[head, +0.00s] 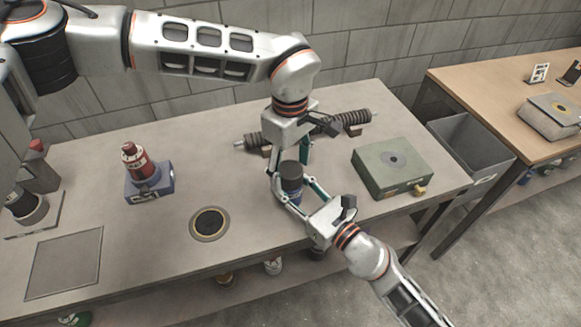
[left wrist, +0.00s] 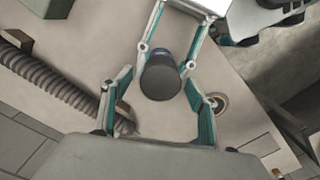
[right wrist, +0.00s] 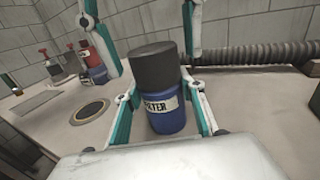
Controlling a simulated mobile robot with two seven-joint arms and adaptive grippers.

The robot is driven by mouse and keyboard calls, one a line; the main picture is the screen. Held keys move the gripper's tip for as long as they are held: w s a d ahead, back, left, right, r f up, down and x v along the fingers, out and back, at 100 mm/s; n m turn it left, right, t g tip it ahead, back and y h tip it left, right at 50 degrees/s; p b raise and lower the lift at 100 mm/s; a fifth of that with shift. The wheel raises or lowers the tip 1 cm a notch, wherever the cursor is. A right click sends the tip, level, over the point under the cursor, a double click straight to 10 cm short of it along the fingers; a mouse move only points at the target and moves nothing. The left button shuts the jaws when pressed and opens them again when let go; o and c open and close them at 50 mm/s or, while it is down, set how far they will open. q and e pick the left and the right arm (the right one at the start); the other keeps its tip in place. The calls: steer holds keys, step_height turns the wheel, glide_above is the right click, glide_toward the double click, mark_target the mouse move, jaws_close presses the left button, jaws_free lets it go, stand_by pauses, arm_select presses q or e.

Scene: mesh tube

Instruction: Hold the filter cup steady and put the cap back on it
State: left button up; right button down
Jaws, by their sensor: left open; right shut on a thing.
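The filter cup (right wrist: 166,112) is blue with a white label and stands upright on the bench; it also shows in the head view (head: 290,196). The dark cap (right wrist: 154,68) sits on its top, also seen from above in the left wrist view (left wrist: 161,78). I cannot tell how firmly it is seated. My right gripper (head: 296,190) is shut on the cup's body from the front right. My left gripper (head: 290,163) is above the cap, its open fingers on either side and apart from it.
A ribbed tube (head: 355,118) lies on supports behind the cup. A green box (head: 391,166) stands to the right. A ringed round recess (head: 209,223) and a red bottle (head: 133,160) in a blue holder are to the left. A grey bin (head: 470,147) is beyond the right edge.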

arm_select(q)
step_height(320, 180, up, 4)
steer(key=shift+r, duration=0.1)
steer(key=shift+c, duration=0.4)
steer(key=n, duration=0.6)
steer(key=shift+s+d+r, duration=0.1)
steer(key=shift+d, duration=0.05)
steer(key=n, duration=0.5)
steer(key=shift+r+n, duration=0.25)
steer(key=shift+n, duration=0.05)
steer(key=n, duration=0.5)
steer(key=shift+r, duration=0.25)
steer(key=n, duration=0.4)
steer(key=shift+r, duration=0.15)
steer(key=n, duration=0.5)
steer(key=shift+r+n, duration=0.2)
steer(key=shift+n, duration=0.1)
steer(key=n, duration=0.3)
steer(key=shift+r+n, duration=0.2)
steer(key=shift+n, duration=0.1)
